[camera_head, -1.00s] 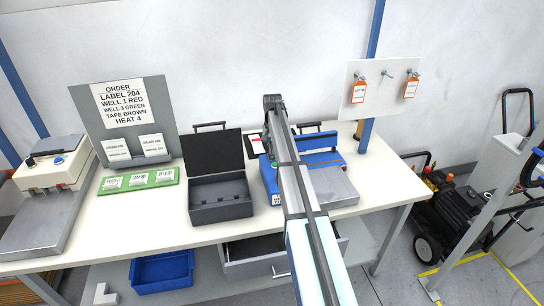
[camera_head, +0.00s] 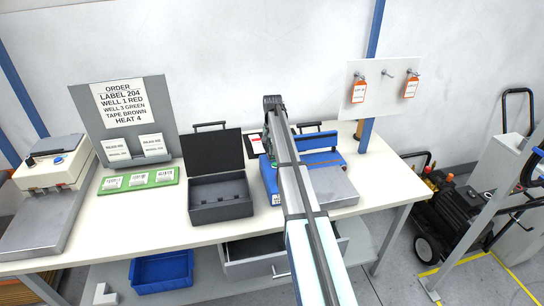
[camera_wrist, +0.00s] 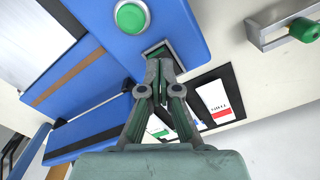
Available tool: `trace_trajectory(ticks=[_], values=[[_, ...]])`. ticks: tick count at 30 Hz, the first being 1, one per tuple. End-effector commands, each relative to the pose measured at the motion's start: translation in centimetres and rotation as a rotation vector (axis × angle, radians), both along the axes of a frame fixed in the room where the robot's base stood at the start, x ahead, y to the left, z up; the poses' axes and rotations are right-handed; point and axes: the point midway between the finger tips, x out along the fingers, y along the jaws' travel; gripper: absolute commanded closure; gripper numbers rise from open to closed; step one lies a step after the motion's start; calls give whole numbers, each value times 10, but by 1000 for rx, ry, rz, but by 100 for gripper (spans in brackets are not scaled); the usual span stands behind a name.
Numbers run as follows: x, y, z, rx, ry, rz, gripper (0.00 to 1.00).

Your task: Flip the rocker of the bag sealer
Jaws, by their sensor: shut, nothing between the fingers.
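The blue machine, which looks like the bag sealer (camera_head: 322,159), stands on the right part of the bench, partly hidden behind my arm. In the wrist view its blue body (camera_wrist: 180,27) carries a round green button (camera_wrist: 131,16). Beside the button is a small dark-framed recess with a green part, seemingly the rocker (camera_wrist: 162,48). My gripper (camera_wrist: 159,66) is shut and empty, its fingertips at the recess. The tips cover part of it, so I cannot tell whether they touch the rocker or which way it is tilted.
A dark frame with a white and red card (camera_wrist: 215,100) lies beside the gripper. A metal bracket with a green knob (camera_wrist: 304,30) is at upper right. An open black case (camera_head: 221,211), a green label tray (camera_head: 138,187) and a white and grey device (camera_head: 52,172) stand farther left.

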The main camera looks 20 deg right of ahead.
Motion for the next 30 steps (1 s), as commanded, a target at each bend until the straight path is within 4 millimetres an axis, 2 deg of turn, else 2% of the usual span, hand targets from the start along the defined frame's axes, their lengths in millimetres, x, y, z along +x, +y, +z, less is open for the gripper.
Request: trace_trajectory(ticks=[30], values=[[0, 0, -14, 0, 0, 0, 100]])
